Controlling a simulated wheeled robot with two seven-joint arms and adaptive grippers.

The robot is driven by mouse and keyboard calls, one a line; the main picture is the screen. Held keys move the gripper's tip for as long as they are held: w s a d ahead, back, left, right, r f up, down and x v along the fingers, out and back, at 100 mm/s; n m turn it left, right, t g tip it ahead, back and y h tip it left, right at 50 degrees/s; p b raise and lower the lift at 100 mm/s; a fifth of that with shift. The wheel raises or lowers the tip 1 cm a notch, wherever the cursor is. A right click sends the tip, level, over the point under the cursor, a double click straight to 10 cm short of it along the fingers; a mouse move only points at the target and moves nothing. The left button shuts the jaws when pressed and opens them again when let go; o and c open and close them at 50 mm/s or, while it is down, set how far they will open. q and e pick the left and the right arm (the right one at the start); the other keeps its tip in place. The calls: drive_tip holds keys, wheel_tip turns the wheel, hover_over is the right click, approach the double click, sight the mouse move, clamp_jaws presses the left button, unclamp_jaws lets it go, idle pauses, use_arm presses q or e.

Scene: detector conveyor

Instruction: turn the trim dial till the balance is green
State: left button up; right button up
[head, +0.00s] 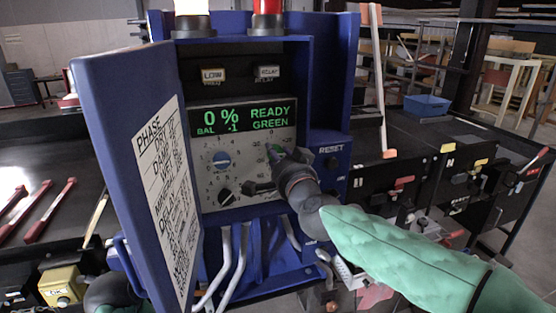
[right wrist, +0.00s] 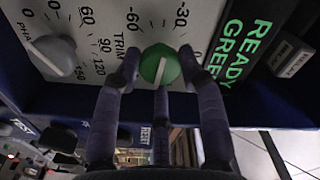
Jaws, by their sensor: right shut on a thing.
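The trim dial (right wrist: 158,62) is a green knob with a pale pointer line, on a light panel printed with TRIM and a number scale. My right gripper (head: 277,158) reaches it from the right, and its fingers are closed around the knob's sides. In the head view the gripper covers most of the dial. The display (head: 243,117) above it reads 0 %, BAL -1 and READY GREEN in green letters. The same words show partly in the right wrist view (right wrist: 240,50). My left gripper's fingers do not show.
A blue cabinet door (head: 117,120) with a phase list stands open at the left. Pale cables (head: 243,255) hang below. A RESET box (head: 331,164) sits at the right.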

drive_tip(key=shift+f+m, duration=0.1)
drive_tip(key=shift+m, duration=0.2)
drive_tip(key=o, duration=1.1)
drive_tip(key=shift+o, duration=0.2)
drive_tip(key=v, duration=1.2)
